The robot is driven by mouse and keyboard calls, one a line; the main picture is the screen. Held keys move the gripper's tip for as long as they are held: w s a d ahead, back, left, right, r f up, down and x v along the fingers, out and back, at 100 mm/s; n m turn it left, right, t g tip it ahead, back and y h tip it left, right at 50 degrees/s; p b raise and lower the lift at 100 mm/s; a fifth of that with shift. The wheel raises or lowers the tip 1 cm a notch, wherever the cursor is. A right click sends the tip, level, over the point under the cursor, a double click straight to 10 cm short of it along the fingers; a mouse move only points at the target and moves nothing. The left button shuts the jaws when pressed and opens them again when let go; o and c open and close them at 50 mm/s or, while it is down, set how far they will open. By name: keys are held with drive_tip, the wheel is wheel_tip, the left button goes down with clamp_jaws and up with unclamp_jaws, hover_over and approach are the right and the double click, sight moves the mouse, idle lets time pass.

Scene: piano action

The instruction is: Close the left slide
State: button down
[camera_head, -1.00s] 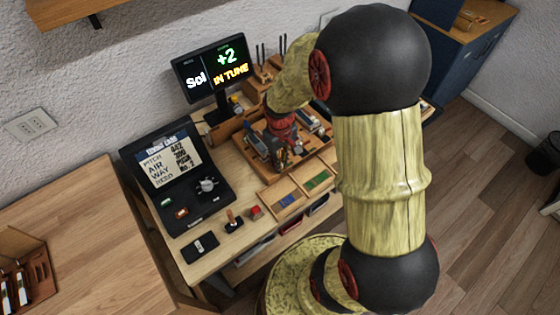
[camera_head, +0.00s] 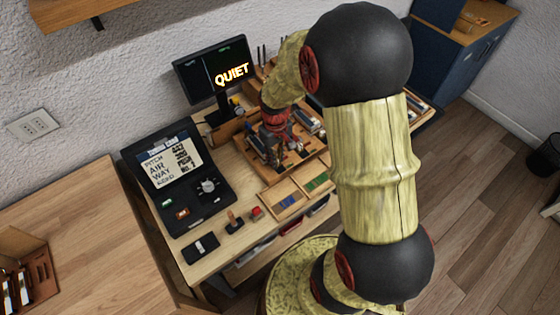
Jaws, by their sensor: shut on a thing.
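A wooden work board (camera_head: 287,174) on the bench carries small metal mechanisms, one on the left (camera_head: 257,145) and one on the right (camera_head: 309,122). My gripper (camera_head: 279,147), dark with red parts, points down between them, close to the left one. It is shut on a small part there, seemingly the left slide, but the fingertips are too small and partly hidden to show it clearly. How far the slide stands open cannot be made out.
A monitor (camera_head: 215,70) reading "QUIET" stands behind the board. Shallow trays (camera_head: 284,203), a stamp (camera_head: 233,220) and a black box (camera_head: 201,247) lie in front.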

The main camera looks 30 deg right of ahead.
drive_tip(key=shift+w+r, duration=0.1)
drive_tip(key=shift+w, duration=0.3)
drive_tip(key=c, duration=1.8)
unclamp_jaws()
drive_tip(key=shift+o, duration=0.2)
wheel_tip(320, 180, up, 12)
